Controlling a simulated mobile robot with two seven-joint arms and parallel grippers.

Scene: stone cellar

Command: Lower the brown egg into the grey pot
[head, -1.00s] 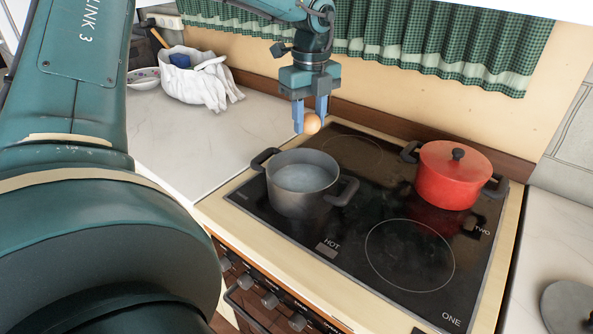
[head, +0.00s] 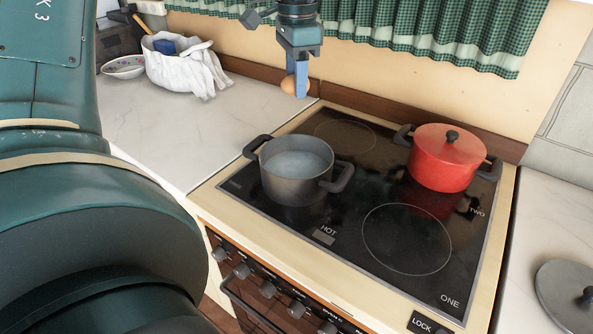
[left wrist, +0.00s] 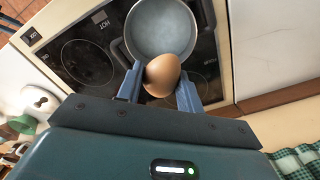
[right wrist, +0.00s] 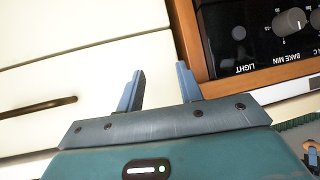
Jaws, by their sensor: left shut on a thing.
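The brown egg (head: 288,85) is between the fingers of my left gripper (head: 297,87), which is shut on it. They are in the air, higher than the grey pot and behind it in the head view. In the left wrist view the egg (left wrist: 162,74) shows whole between the fingertips, with the pot (left wrist: 160,30) beyond it. The grey pot (head: 290,186) stands upright and open on the left of the hob, with pale liquid-looking contents and two side handles. My right gripper (right wrist: 158,85) is open and empty in the right wrist view, near a cream cabinet front.
A red lidded pot (head: 446,160) stands on the hob's back right. The hob (head: 345,240) is clear at the front right. A grey lid (head: 570,290) lies on the right counter. A white cloth-lined container (head: 185,70) and a bowl (head: 123,67) stand on the left counter.

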